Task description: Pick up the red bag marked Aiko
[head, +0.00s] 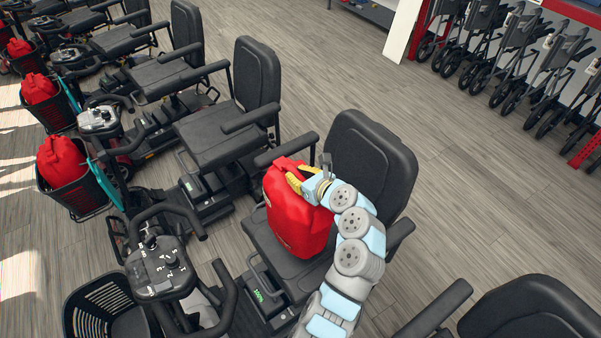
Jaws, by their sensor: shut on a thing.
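A red bag (297,219) stands upright on the black seat of the nearest full scooter. My gripper (292,176) is at the top of this bag, shut on its upper edge, with yellow at the fingers. My arm comes up from the lower right and hides the bag's right side. I cannot read any name on this bag. Other red bags sit in front baskets of the scooters at left: one nearer (62,160), one behind it (39,88), and one farther back (19,47). No name is readable on them either.
The nearest scooter's front basket (84,312) looks empty at lower left, beside its handlebar console (160,265). The seat's backrest (370,165) and armrests stand close around the held bag. Another seat (530,310) is at lower right. Folded wheeled frames (520,60) line the upper right. Open floor (470,190) lies between.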

